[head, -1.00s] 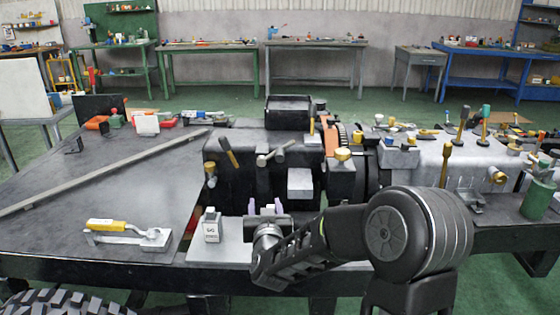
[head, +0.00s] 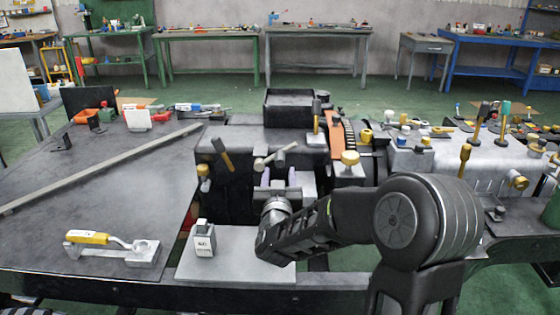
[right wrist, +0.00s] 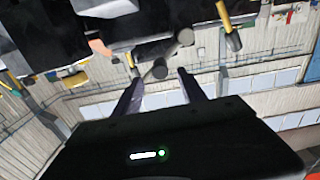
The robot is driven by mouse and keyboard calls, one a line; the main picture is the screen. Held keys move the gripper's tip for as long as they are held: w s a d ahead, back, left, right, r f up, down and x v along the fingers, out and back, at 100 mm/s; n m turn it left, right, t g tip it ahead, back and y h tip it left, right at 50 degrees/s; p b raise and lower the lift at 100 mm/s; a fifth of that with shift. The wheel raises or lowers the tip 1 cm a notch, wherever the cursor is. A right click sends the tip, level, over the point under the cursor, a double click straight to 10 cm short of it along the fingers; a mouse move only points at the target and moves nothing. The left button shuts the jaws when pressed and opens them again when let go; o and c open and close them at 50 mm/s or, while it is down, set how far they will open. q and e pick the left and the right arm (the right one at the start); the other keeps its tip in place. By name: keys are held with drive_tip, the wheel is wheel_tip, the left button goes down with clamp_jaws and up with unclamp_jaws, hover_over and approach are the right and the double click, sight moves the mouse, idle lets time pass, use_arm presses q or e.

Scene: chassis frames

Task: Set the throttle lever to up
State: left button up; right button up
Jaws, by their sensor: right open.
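No label for the throttle lever can be read. A grey lever with a cylindrical crossbar handle (head: 276,156) sticks out of the front of the black machine block (head: 235,180). My right gripper (head: 278,175) is just below and in front of it, open and empty, its fingers pointing at the block. In the right wrist view, which looks upside down, the grey handle (right wrist: 166,48) lies beyond the gap between the open fingertips (right wrist: 158,78); contact cannot be made out. A lever with a brownish-yellow grip (head: 222,153) stands to its left. My left gripper is out of view.
Gold knobs (head: 350,158) and other levers stand on the machine to the right. A small labelled block (head: 204,238) sits on the grey plate (head: 240,258) below. A yellow-handled tool (head: 88,238) and a long bar (head: 100,168) lie on the dark table at left.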

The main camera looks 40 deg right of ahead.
sight(280, 165)
drive_tip(key=x, duration=0.7)
drive_tip(key=shift+w+d+p, duration=0.15)
drive_tip(key=shift+p, duration=0.15)
drive_tip(key=shift+c, duration=0.4)
clamp_jaws()
idle(0.7)
